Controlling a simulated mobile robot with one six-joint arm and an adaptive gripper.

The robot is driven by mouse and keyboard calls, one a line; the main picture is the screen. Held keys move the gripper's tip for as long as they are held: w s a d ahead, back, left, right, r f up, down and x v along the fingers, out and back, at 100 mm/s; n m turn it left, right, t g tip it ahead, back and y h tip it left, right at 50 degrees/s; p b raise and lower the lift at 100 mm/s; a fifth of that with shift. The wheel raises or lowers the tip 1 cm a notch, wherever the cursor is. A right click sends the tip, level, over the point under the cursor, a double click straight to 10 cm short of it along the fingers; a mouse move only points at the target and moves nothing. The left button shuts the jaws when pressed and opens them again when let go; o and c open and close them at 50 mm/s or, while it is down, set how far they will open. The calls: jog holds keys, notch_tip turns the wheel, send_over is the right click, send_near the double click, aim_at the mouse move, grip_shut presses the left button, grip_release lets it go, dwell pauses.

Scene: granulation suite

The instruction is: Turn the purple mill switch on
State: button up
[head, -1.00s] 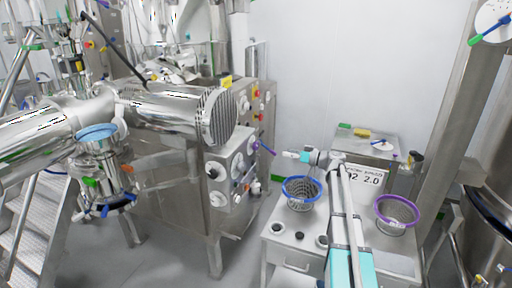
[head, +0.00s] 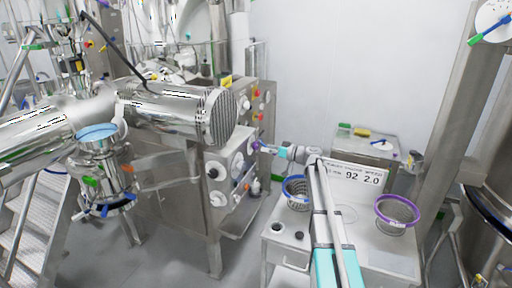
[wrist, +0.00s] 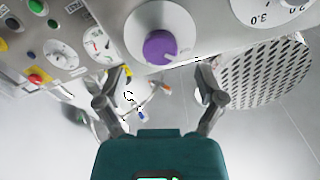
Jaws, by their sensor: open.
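The purple mill switch is a round purple knob (wrist: 160,47) on a white round dial, at the top centre of the wrist view. In the head view the purple knob (head: 256,145) shows small on the right edge of the steel machine's panel, just left of my gripper. My gripper (wrist: 160,75) is open, with its two fingers apart at left and right below the knob in the wrist view. Nothing is between the fingers. In the head view my gripper (head: 268,148) points left toward the panel. I cannot tell whether the fingers touch the dial.
A panel with buttons and gauges (wrist: 65,50) lies left of the dial. A perforated round cover (wrist: 262,80) is at right. A steel cart (head: 350,235) with a blue-rimmed basket (head: 297,200) and a purple-rimmed basket (head: 397,213) stands beneath and beside my arm.

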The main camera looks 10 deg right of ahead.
aim_at(258, 146)
jog(key=shift+x, duration=2.55)
jog(key=shift+c, duration=0.2)
jog(key=c, duration=1.1)
